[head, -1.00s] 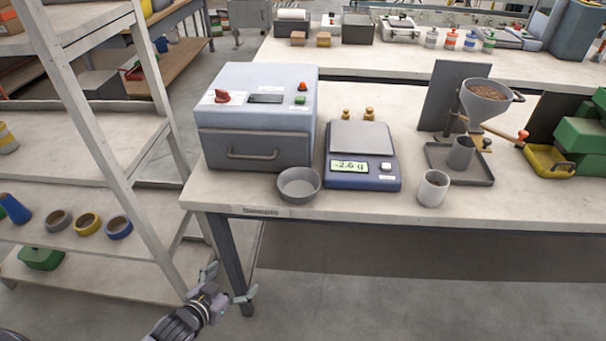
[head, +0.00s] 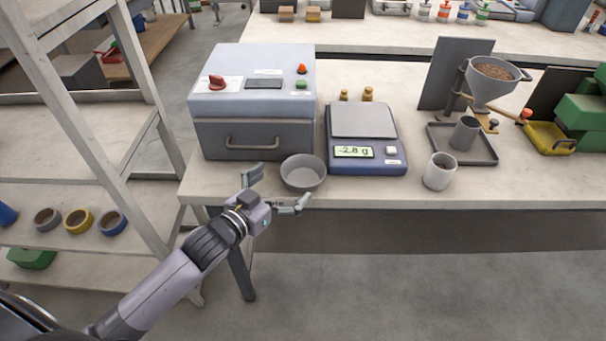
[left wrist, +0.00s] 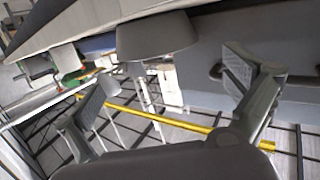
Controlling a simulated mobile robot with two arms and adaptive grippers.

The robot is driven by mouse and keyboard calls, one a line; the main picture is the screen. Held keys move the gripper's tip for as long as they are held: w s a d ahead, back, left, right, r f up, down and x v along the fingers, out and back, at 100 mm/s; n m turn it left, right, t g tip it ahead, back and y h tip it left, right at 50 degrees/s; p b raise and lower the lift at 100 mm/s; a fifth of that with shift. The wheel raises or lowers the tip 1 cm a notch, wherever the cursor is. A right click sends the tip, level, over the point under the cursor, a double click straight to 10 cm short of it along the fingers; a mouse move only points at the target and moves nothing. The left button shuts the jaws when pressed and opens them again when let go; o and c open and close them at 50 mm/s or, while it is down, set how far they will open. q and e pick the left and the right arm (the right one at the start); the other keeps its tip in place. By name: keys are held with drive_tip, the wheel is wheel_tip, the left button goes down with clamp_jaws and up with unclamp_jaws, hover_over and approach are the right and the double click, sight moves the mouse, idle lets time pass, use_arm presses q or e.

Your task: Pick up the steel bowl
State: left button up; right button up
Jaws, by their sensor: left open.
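The steel bowl (head: 303,173) is a small round grey bowl, upright and empty at the front edge of the bench, between a grey machine and a scale. It also shows in the left wrist view (left wrist: 155,36), ahead of and between the open fingers. My left gripper (head: 278,188) is open and empty at the bowl's front left. One finger is toward the machine and the other is by the bowl's front. The fingers do not appear closed on the bowl; whether one touches it is unclear. My right gripper is not in view.
The grey machine (head: 253,105) with a drawer handle stands left of the bowl. The blue scale (head: 364,140), reading about -2.8 g, is close on the right. A white cup (head: 439,171) stands further right. A shelf rack (head: 110,130) is at the left.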

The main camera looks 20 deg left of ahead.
sight(315, 161)
use_arm(q)
drive_tip(key=x, duration=0.5)
drive_tip(key=f+p+x, duration=0.1)
drive_tip(key=x, duration=0.2)
drive_tip(key=shift+d, duration=0.2)
drive_tip(key=shift+r, duration=0.1)
drive_tip(key=shift+s, duration=0.1)
drive_tip(key=shift+c, duration=0.4)
drive_tip(key=c, duration=0.8)
